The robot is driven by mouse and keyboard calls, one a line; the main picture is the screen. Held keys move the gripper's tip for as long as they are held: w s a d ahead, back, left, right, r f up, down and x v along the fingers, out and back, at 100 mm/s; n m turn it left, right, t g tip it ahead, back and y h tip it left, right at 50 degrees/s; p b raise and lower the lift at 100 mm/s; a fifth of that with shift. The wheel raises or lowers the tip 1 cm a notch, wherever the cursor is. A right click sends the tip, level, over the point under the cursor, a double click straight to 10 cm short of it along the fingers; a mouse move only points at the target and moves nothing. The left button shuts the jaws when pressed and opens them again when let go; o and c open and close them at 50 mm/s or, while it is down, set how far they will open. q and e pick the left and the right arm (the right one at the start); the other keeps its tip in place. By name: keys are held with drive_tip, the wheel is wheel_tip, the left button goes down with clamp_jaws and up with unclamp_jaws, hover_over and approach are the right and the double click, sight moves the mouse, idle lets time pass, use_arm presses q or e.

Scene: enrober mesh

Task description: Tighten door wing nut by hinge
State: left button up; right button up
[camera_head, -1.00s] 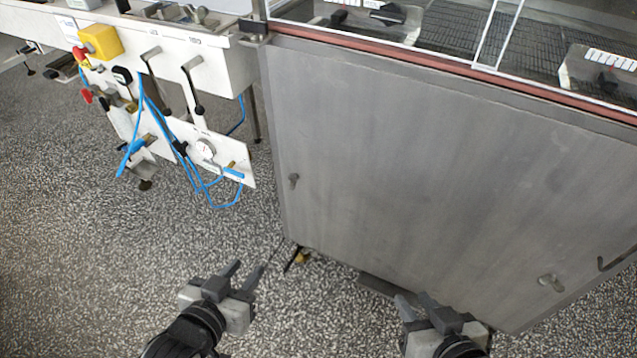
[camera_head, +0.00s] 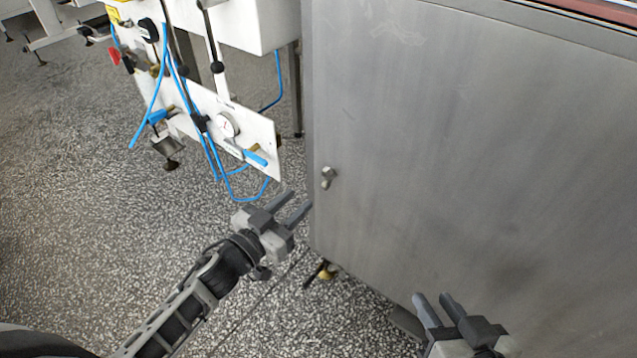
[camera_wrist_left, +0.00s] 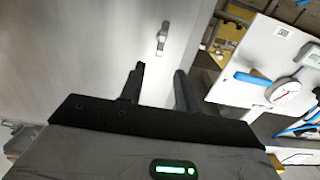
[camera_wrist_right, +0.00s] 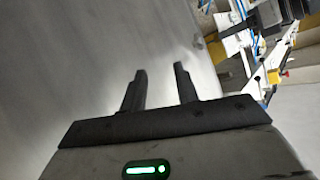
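A small metal wing nut (camera_head: 327,177) sits on the left edge of the large grey metal door panel (camera_head: 440,150). It also shows ahead of the fingers in the left wrist view (camera_wrist_left: 162,37). I cannot make out a hinge. My left gripper (camera_head: 299,198) is open and empty, just left of and slightly below the nut in the head view, with a gap between them. My right gripper (camera_head: 432,296) is open and empty, low in front of the door, to the right of the nut.
A white panel with a gauge (camera_head: 228,125), blue hoses and a blue-handled valve (camera_head: 256,158) stands left of the door, close to my left gripper. A small caster or foot (camera_head: 326,270) is under the door's lower left corner. Speckled floor (camera_head: 80,220) is clear at left.

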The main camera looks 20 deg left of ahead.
sight(323, 177)
use_arm(q)
drive_tip(key=b+x, duration=0.1)
drive_tip(key=x, duration=0.5)
drive_tip(key=shift+w+d, duration=0.1)
drive_tip(key=shift+w, duration=0.25)
drive_tip(key=shift+x, duration=0.8)
use_arm(e)
drive_tip(key=shift+a+r+t+y, duration=0.3)
drive_tip(key=shift+r+t, duration=0.1)
drive_tip(key=shift+r, duration=0.3)
use_arm(q)
clamp_jaws()
use_arm(e)
drive_tip(key=shift+f, duration=0.1)
